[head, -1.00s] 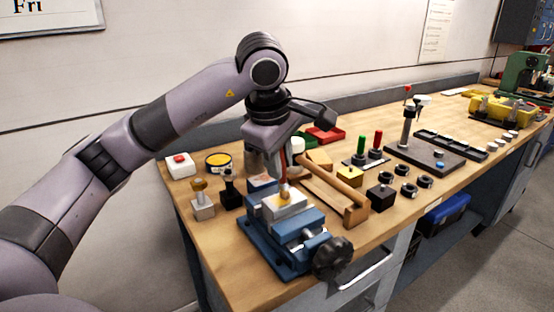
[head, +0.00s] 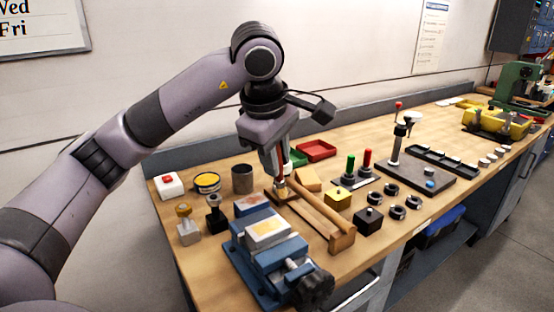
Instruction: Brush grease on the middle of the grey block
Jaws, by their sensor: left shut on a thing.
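The grey block (head: 251,240) sits in the jaws of the blue vise (head: 268,262) at the front of the bench. A yellow grease patch (head: 268,229) shows on its top. My left gripper (head: 277,158) is shut on the brush (head: 282,188), behind the vise and apart from the block. The gripper's fingers hide part of the brush handle. My right gripper is not in view.
A round yellow-topped tin (head: 207,182), a grey cup (head: 243,178) and a red-button box (head: 169,185) stand left. Two small stamp-like tools are left of the vise. Yellow and black blocks, black rings and a dark fixture plate (head: 417,175) lie to the right.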

